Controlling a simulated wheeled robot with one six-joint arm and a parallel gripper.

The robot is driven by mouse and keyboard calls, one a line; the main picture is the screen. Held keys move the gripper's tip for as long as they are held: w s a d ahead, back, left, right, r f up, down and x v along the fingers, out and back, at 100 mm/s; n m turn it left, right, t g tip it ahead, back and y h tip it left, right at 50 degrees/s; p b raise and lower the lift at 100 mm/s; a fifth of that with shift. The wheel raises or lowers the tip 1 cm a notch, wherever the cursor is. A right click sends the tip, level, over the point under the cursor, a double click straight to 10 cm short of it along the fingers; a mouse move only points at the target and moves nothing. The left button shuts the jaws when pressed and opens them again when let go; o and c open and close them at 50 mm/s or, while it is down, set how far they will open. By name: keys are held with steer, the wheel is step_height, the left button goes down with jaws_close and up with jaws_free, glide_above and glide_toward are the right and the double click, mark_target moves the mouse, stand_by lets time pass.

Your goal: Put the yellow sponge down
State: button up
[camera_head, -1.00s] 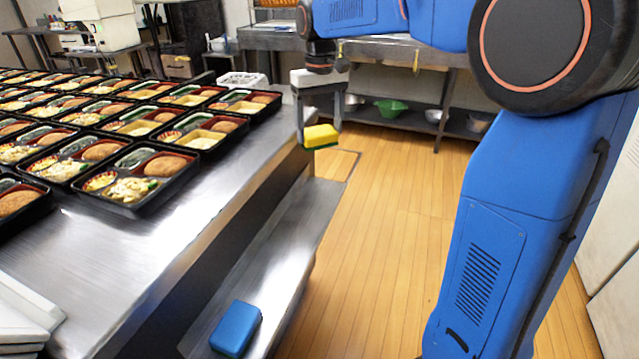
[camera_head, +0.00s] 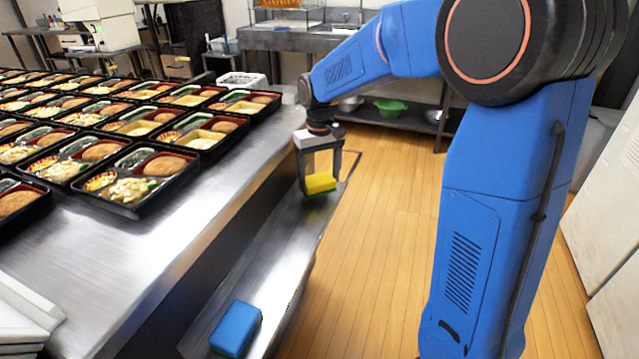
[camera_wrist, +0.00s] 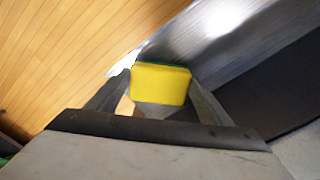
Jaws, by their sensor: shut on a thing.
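My gripper (camera_head: 320,180) points down and is shut on the yellow sponge (camera_head: 320,183), which has a green underside. The sponge is over the far part of the lower metal shelf (camera_head: 262,262), beside the table. In the wrist view the sponge (camera_wrist: 160,84) sits between the two fingers, with the shelf surface beyond it. I cannot tell whether the sponge touches the shelf or hangs a little above it.
A blue sponge-like block (camera_head: 236,328) lies at the near end of the shelf. The steel table (camera_head: 125,262) with several bento trays (camera_head: 128,205) stands to the left, higher than the shelf. The shelf between the block and my gripper is clear. Wooden floor lies to the right.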

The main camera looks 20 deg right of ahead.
mark_target(319, 180)
steer(key=shift+f, duration=1.1)
steer(key=shift+f, duration=0.1)
steer(key=o, duration=0.9)
step_height(319, 180, up, 12)
steer(key=s+d+r+t, duration=0.1)
steer(key=s+d+r, duration=0.15)
steer(key=s, duration=0.65)
steer(key=s+d+f+t, duration=0.1)
steer(key=s+f, duration=0.1)
steer(key=s, duration=0.6)
steer(key=s+d+f+m+t, duration=0.1)
steer(key=s+d+f, duration=0.1)
steer(key=s, duration=0.6)
steer(key=s+d+f+t, duration=0.1)
steer(key=s+f, duration=0.3)
steer(key=s, duration=0.4)
steer(key=shift+d+m+t, duration=0.4)
steer(key=shift+d, duration=0.1)
